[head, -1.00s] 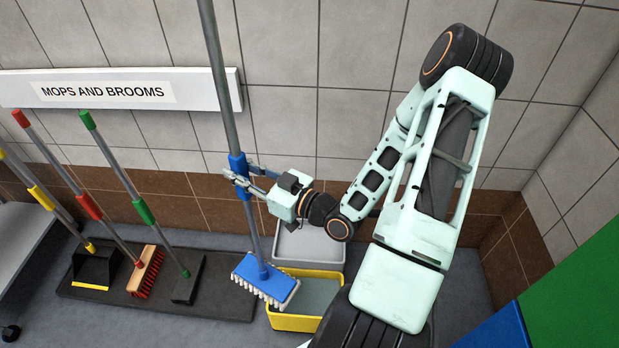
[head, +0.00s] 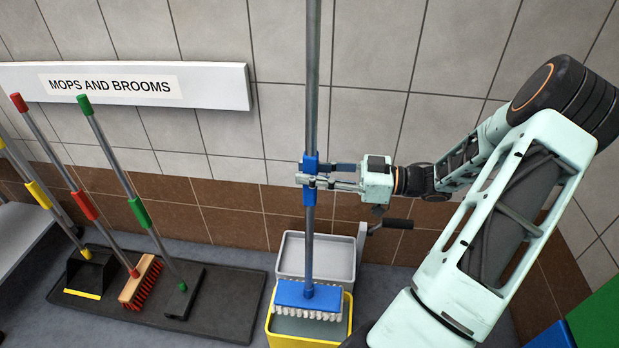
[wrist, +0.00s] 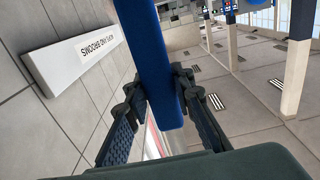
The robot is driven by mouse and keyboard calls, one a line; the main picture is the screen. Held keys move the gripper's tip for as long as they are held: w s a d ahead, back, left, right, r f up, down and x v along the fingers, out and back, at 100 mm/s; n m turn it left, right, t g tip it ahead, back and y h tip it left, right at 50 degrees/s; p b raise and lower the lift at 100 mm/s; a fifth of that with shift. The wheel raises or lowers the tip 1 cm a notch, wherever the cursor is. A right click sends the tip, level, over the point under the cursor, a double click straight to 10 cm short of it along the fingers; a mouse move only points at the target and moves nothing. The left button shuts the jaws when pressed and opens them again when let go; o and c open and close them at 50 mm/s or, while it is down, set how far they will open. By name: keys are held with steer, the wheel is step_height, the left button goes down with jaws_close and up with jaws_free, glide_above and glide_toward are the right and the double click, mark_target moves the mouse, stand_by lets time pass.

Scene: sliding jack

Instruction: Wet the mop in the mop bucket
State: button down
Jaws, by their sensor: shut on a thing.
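A mop with a grey pole, a blue grip sleeve and a blue head (head: 308,296) with white fringe stands upright in the head view. My gripper (head: 310,181) is shut on the mop's blue sleeve, which also fills the middle of the wrist view (wrist: 155,70) between the fingers. The yellow mop bucket (head: 285,337) stands on the floor with greyish water inside. The mop head is over the bucket opening in the picture; I cannot tell whether its fringe touches the water. A grey wringer tray (head: 330,255) with a black-handled lever is at the bucket's back.
A dustpan (head: 88,275), a red-bristled broom (head: 140,283) and a green-gripped tool (head: 183,300) stand on a dark mat (head: 225,320) left of the bucket. A white rail labelled MOPS AND BROOMS (head: 215,85) is on the tiled wall. Green and blue panels are at lower right.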

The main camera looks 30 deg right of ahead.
step_height(320, 180, down, 14)
steer(key=b, duration=1)
steer(key=shift+f, duration=0.25)
steer(key=shift+s+f+b, duration=0.1)
steer(key=shift+f+b, duration=0.45)
steer(key=shift+f, duration=0.3)
stand_by(1.4)
step_height(320, 180, up, 14)
steer(key=p, duration=1.1)
steer(key=shift+r+p, duration=0.2)
steer(key=shift+p, duration=0.15)
stand_by(0.7)
